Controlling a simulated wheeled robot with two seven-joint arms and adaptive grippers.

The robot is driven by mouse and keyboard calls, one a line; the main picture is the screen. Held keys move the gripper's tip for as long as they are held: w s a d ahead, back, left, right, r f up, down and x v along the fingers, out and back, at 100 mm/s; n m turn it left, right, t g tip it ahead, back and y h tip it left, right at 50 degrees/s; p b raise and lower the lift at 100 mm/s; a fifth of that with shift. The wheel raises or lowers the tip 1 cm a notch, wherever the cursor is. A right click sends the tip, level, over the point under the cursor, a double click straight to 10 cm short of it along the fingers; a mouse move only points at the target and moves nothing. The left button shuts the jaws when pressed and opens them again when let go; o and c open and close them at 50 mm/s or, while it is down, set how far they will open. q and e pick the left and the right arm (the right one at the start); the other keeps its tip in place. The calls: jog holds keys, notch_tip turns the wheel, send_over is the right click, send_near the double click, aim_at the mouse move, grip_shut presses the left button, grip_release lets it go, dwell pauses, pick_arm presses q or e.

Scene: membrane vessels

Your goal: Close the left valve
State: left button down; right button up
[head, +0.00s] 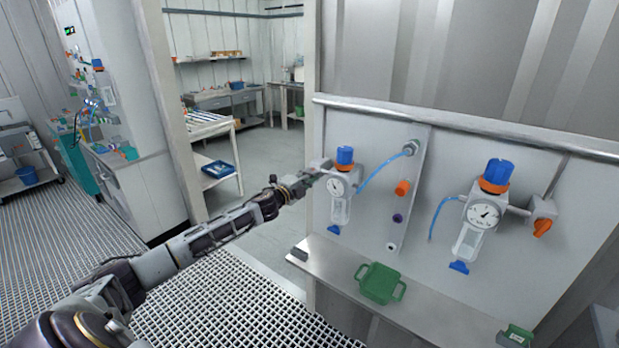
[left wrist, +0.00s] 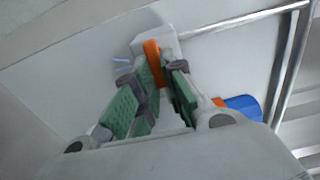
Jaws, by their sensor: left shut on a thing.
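The left valve's orange handle (left wrist: 153,62) shows in the left wrist view, in front of its grey body on the panel. My left gripper (left wrist: 166,72) has its green-padded fingers closed on this handle. In the head view my left gripper (head: 311,178) reaches the left end of the left regulator (head: 341,186), and the valve handle is hidden behind it there. The regulator has a blue knob, a round gauge and a clear bowl. The right valve's orange handle (head: 542,228) is tilted, beside the right regulator (head: 484,214). My right gripper is not in view.
A metal shelf (head: 330,268) runs below the regulators and holds a green tray (head: 379,283). A strip with orange and purple fittings (head: 402,188) stands between the regulators. A blue hose (head: 382,171) runs to its top. A pillar edge stands behind my left arm.

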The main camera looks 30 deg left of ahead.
pick_arm(q)
jog(key=shift+f, duration=0.1)
jog(key=c, duration=1.5)
grip_release()
jog(key=shift+s, duration=0.15)
jog(key=s, duration=1.1)
jog(key=shift+s+a, duration=0.35)
jog(key=shift+a, duration=0.1)
dwell(0.8)
